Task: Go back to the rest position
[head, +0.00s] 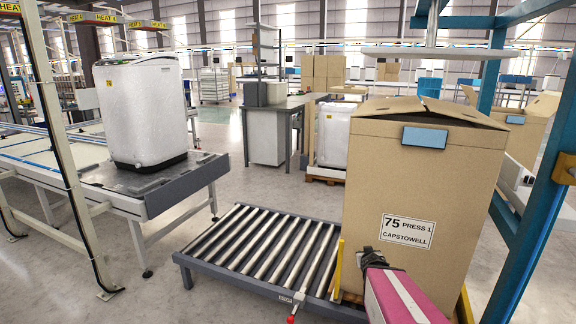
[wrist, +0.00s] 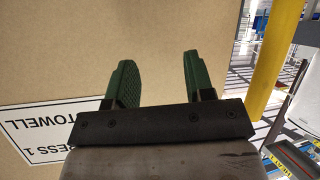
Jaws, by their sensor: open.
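My gripper (wrist: 158,66) shows two green fingers in the wrist view, spread apart with nothing between them. They are in front of a large brown cardboard box (head: 412,190), whose plain face fills most of the wrist view (wrist: 60,50). I cannot tell whether the fingers touch it. In the head view my gripper (head: 369,257) is a small dark shape at the end of my pink arm, low in front of the box. The white label (head: 407,232) reads "75 PRESS 1 CAPSTOWELL"; in the wrist view it is partly hidden behind my gripper.
The box stands at the right end of a roller conveyor (head: 262,245). Yellow posts (head: 337,268) stand beside it, and a blue frame (head: 530,225) rises at right. A white appliance (head: 143,110) sits on a line at left. Open floor (head: 150,290) lies at front left.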

